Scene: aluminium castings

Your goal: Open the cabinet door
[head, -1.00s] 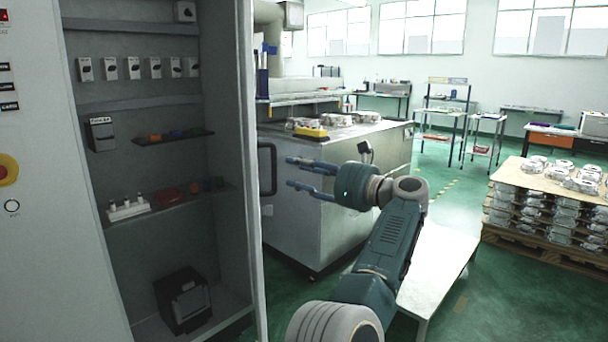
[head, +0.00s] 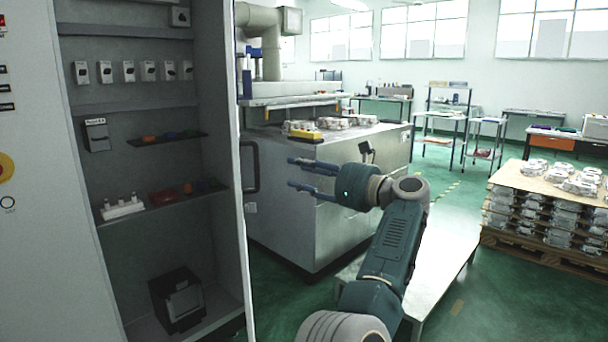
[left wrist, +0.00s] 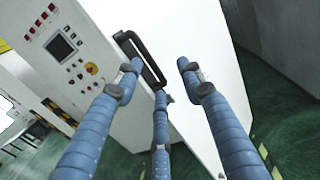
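The cabinet stands open at the left of the head view, its shelves in plain sight. Its pale door (head: 234,200) is swung out and seen nearly edge-on. The black bar handle (head: 250,167) sticks out on the door's right side; it also shows in the left wrist view (left wrist: 146,62). My left gripper (head: 296,174) is open and empty, to the right of the handle and apart from it in the head view. In the left wrist view its blue fingers (left wrist: 158,75) are spread, and the handle lies beyond the left finger, partly covered by it. My right gripper is not in view.
A control panel with a screen (left wrist: 62,46) and buttons is left of the handle in the wrist view. A large grey machine (head: 345,215) stands behind my gripper. A low white table (head: 440,265) is beside my arm; a pallet of castings (head: 540,215) stands right.

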